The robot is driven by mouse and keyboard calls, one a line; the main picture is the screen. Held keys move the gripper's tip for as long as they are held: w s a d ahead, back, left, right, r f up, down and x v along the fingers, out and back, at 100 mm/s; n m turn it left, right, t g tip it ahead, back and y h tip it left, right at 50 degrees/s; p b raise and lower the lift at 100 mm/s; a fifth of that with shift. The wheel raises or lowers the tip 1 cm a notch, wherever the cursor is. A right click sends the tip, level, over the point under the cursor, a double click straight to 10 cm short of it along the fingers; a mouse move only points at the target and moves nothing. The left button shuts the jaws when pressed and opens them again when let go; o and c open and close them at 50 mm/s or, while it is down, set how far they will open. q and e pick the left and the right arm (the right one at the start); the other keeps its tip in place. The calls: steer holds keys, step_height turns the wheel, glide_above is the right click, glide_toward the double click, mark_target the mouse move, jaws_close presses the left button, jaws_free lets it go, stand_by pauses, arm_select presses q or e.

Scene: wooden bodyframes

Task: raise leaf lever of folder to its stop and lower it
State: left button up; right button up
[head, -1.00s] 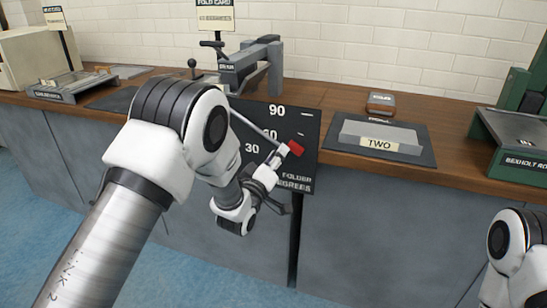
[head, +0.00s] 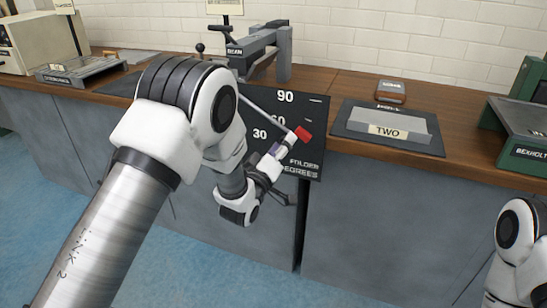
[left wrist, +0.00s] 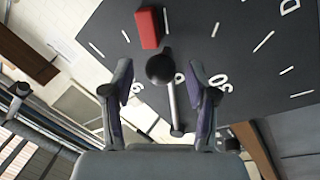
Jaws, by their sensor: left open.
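The folder (head: 262,48) is a grey machine on the bench with a black degree panel (head: 285,112) hanging in front, marked 30, 60 and 90. Its leaf lever (head: 262,113) is a thin rod slanting down to the right across the panel. A red block (head: 304,133) shows at the panel near the lever's end. In the left wrist view the lever's black ball knob (left wrist: 161,68) and pale rod lie between the spread fingers of my left gripper (left wrist: 160,92), with gaps on both sides. My left gripper (head: 283,152) is open at the panel in the head view.
A green machine (head: 525,125) stands at the far right, another grey device (head: 82,72) at the left. My right arm shows at the lower right edge, its gripper out of frame.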

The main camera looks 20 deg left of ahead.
arm_select(q)
steer(key=v, duration=1)
steer(key=shift+s+f, duration=0.1)
steer(key=s+a+f+m+g+y, duration=0.15)
steer(key=s+f+g, duration=0.25)
steer(key=s+f, duration=0.45)
steer(key=s+a+f+g+y, duration=0.15)
steer(key=s+f+g, duration=0.4)
steer(key=f, duration=0.65)
steer(key=s+a+f+g, duration=0.2)
steer(key=s+f+g, duration=0.2)
steer(key=s+f, duration=0.5)
steer(key=s+f+m+g, duration=0.5)
steer(key=s+g, duration=0.1)
steer(key=s, duration=0.5)
step_height(320, 180, up, 22)
steer(key=p, duration=2.1)
steer(key=shift+s+a+f+m, duration=0.2)
steer(key=shift+s+a+m, duration=0.05)
steer(key=shift+a+m, duration=0.15)
